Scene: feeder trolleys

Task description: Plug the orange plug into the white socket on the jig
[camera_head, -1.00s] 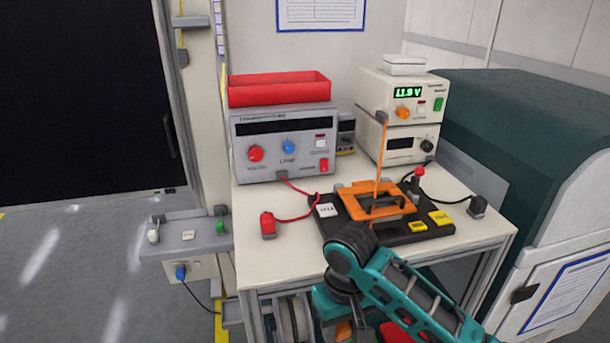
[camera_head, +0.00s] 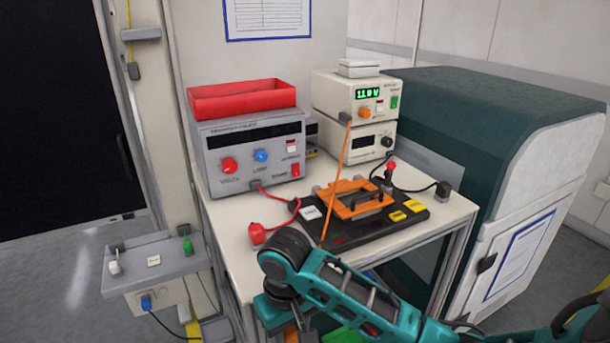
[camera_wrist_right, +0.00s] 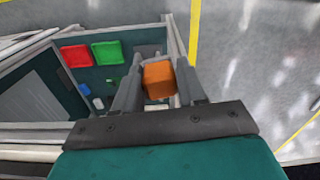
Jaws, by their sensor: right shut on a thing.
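My right gripper (camera_wrist_right: 160,72) is shut on the orange plug (camera_wrist_right: 157,80), seen between its fingers in the right wrist view. In the head view my right arm reaches in from the lower right, with its wrist in front of the bench's front edge. An orange cable (camera_head: 337,185) runs from the upper right instrument down across the jig and behind my wrist. The black jig (camera_head: 375,228) lies on the bench, with an orange frame (camera_head: 352,199) on it. A white labelled piece (camera_head: 310,212) sits at the jig's left end; I cannot make out its socket opening. My left gripper is out of view.
A grey power supply (camera_head: 250,160) carries a red bin (camera_head: 243,98) at the back left. A red plug (camera_head: 257,234) lies front left on the bench. A side shelf (camera_head: 150,265) juts out left. A dark green cabinet (camera_head: 480,115) stands right.

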